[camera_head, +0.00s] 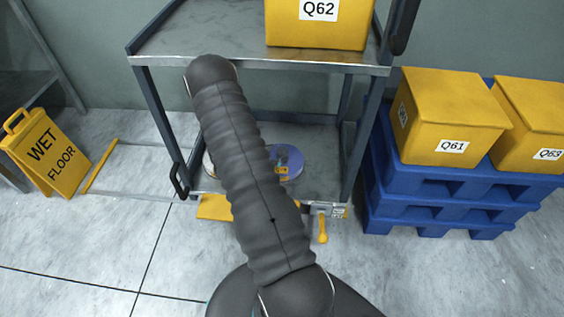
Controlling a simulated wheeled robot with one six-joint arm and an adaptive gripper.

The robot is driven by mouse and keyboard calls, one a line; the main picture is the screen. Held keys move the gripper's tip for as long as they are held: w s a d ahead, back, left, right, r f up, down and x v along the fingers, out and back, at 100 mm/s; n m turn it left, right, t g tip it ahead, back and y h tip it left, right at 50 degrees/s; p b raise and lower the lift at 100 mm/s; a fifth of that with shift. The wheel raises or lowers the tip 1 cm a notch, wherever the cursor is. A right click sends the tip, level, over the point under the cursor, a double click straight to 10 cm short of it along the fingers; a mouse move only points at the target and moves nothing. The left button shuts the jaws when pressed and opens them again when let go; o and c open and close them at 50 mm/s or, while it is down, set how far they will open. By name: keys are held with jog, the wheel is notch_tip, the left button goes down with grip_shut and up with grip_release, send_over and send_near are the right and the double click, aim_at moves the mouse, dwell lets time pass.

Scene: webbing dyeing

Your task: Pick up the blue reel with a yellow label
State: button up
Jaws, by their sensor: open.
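A blue reel (294,158) with a small yellow label lies on the lower shelf of a grey metal cart (320,185). My dark ribbed arm crosses in front of the cart and covers the area just left of the reel. The arm's visible upper end is a rounded dark joint, near the cart's upper shelf. My gripper is not in view. A pale curved edge shows on the shelf left of the arm; I cannot tell what it belongs to.
A yellow bin Q62 (320,28) stands on the cart's upper shelf. Yellow bins Q61 (450,120) and Q63 (535,120) stand on stacked blue pallets (440,190) at right. A yellow wet floor sign (45,155) stands at left. A yellow handle (322,228) protrudes below the lower shelf.

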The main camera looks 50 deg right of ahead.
jog(key=x, duration=0.3)
jog(key=shift+d+f, duration=0.1)
jog(key=shift+d, duration=0.25)
jog(key=shift+w, duration=0.1)
grip_shut()
